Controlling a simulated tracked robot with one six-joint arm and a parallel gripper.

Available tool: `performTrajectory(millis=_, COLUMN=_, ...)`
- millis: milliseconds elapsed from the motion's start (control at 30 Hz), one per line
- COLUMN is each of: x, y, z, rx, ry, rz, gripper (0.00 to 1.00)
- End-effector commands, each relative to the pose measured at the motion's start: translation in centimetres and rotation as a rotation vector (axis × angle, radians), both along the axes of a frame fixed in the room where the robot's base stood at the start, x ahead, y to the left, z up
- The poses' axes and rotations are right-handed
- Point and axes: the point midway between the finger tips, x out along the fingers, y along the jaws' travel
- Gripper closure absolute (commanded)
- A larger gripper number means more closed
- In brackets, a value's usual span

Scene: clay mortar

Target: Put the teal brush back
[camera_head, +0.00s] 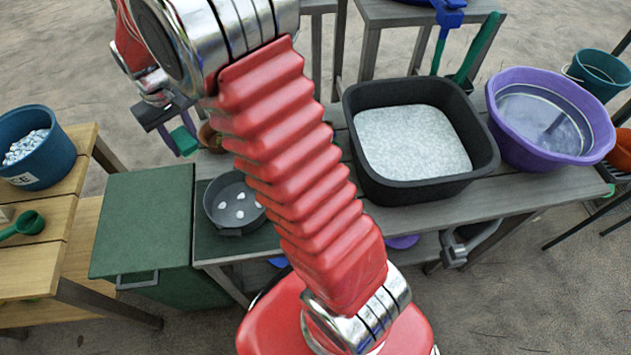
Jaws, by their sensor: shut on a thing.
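My gripper (171,126) is at the upper left, above the back left end of the grey bench, partly behind my arm. Its dark jaws are shut on a small teal piece (184,140), which looks like the teal brush. A purplish strip shows beside the teal. The rest of the brush is hidden or too small to tell. At the top right, a blue brush-like tool (448,14) and a green-handled tool (476,48) stand behind the black tub.
The grey bench (480,195) carries a black tub (365,180) of pale grains, a purple basin (508,125) of water and a grey pan (217,215) with several white bits. A brown pot (209,137) is close to my gripper. A green box (145,215) stands left.

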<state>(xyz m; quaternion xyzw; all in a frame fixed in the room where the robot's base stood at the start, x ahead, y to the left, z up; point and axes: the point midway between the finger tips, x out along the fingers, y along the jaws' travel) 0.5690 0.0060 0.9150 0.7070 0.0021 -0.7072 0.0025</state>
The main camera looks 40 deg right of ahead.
Motion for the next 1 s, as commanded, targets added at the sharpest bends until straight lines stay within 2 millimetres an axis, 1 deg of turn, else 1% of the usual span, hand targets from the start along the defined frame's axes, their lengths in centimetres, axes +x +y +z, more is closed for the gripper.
performTrajectory(millis=167, x=-0.1, y=-0.7, z=-0.1, rx=0.0, ry=0.003, rz=-0.026, gripper=1.0)
performTrajectory(millis=267, x=-0.7, y=-1.9, z=-0.2, rx=0.0, ry=0.01, rz=-0.091, gripper=1.0)
performTrajectory(millis=367, x=-1.7, y=-4.0, z=-0.6, rx=0.002, ry=0.024, rz=-0.216, gripper=1.0)
performTrajectory(millis=467, x=-3.2, y=-6.8, z=-1.0, rx=0.009, ry=0.043, rz=-0.394, gripper=1.0)
performTrajectory(millis=600, x=-5.9, y=-10.7, z=-1.7, rx=0.023, ry=0.073, rz=-0.673, gripper=1.0)
performTrajectory(millis=700, x=-7.9, y=-13.2, z=-2.2, rx=0.04, ry=0.09, rz=-0.866, gripper=1.0)
performTrajectory(millis=900, x=-12.0, y=-17.2, z=-3.0, rx=0.083, ry=0.12, rz=-1.235, gripper=1.0)
performTrajectory(millis=1000, x=-14.1, y=-18.9, z=-3.4, rx=0.109, ry=0.131, rz=-1.414, gripper=1.0)
